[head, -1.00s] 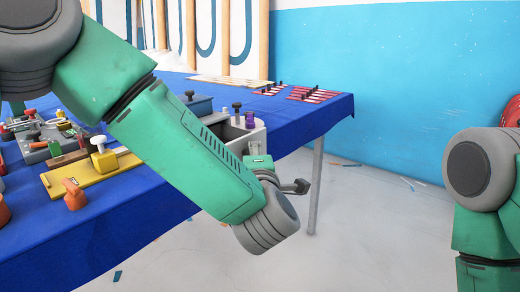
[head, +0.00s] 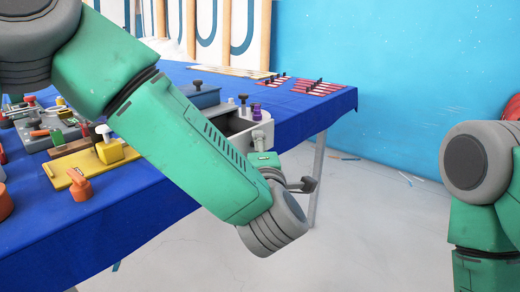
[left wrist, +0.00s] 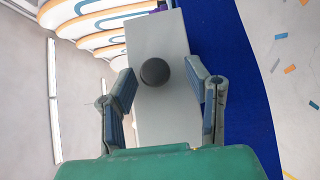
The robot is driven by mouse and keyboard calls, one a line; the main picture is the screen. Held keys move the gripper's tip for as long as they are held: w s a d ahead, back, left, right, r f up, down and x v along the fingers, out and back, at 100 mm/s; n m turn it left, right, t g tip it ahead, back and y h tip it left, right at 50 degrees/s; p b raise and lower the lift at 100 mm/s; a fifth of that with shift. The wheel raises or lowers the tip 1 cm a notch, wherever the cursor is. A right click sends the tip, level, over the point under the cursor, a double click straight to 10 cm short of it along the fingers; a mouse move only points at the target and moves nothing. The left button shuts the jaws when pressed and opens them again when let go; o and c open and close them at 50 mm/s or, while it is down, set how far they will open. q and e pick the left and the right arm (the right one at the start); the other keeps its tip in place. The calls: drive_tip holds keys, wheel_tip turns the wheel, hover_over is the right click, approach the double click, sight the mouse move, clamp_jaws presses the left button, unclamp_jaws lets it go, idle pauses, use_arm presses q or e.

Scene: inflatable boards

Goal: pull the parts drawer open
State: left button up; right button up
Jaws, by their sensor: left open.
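A pale grey box with a dark hollow (head: 238,122) stands at the table's right edge in the head view, partly behind my left arm. I cannot tell how far the drawer stands out. In the left wrist view a long pale grey panel (left wrist: 165,120) bears a round dark knob (left wrist: 154,72). My left gripper (left wrist: 160,76) is open, its two fingers on either side of the knob with a gap at each side. Contact is not visible. In the head view my left forearm hides much of the box. My right gripper is not in view.
A blue-covered table (head: 130,220) holds a yellow plate with a block (head: 108,155), an orange knobbed piece (head: 79,185) and grey fixtures. Red slatted pieces (head: 318,87) lie at the far corner. The floor (head: 370,220) right of the table is mostly clear, with small scraps.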

use_arm(q)
drive_tip(key=s+d, duration=0.2)
drive_tip(key=s, duration=0.9)
drive_tip(key=shift+d, duration=0.2)
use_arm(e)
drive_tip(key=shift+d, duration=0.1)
use_arm(q)
drive_tip(key=shift+f, duration=0.15)
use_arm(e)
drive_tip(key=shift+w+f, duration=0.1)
